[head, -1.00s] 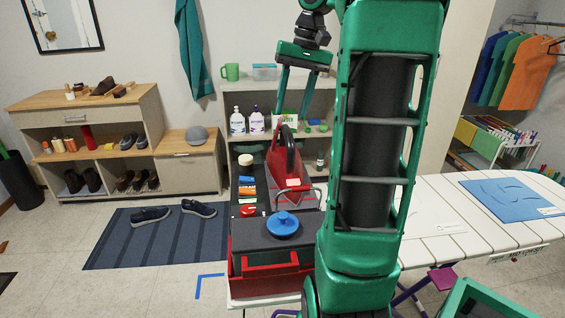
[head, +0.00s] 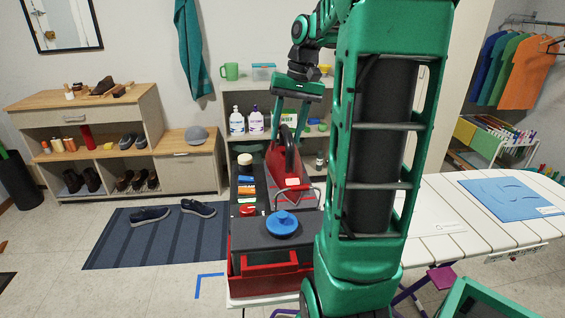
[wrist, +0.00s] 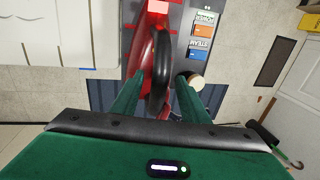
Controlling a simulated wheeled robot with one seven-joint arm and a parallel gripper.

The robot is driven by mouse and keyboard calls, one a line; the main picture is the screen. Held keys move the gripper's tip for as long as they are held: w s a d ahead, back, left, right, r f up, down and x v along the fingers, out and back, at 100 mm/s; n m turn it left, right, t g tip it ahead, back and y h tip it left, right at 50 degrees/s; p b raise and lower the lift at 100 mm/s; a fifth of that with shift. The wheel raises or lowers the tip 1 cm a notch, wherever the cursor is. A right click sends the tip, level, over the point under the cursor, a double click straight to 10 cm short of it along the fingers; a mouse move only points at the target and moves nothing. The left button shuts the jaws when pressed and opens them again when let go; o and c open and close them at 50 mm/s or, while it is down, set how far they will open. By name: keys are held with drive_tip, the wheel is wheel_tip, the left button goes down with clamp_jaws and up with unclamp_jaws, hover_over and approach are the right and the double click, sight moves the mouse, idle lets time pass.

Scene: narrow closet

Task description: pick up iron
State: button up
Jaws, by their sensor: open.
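The iron (head: 285,166) is red with a black handle and stands on the dark top of the red-sided cart, near its back. In the wrist view the iron's black handle (wrist: 160,70) runs lengthwise between my two green fingers. My gripper (head: 287,130) is open, pointing down over the iron, with its fingertips about level with the handle's top. In the wrist view my gripper (wrist: 157,95) has one finger on each side of the handle. I cannot tell whether either finger touches it.
Shelves with bottles (head: 237,121) stand behind. A white slatted board (head: 440,215) lies to the right.

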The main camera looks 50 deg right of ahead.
drive_tip(key=shift+a+f, duration=0.1)
drive_tip(key=shift+f, duration=0.4)
clamp_jaws()
drive_tip(key=shift+r, duration=0.1)
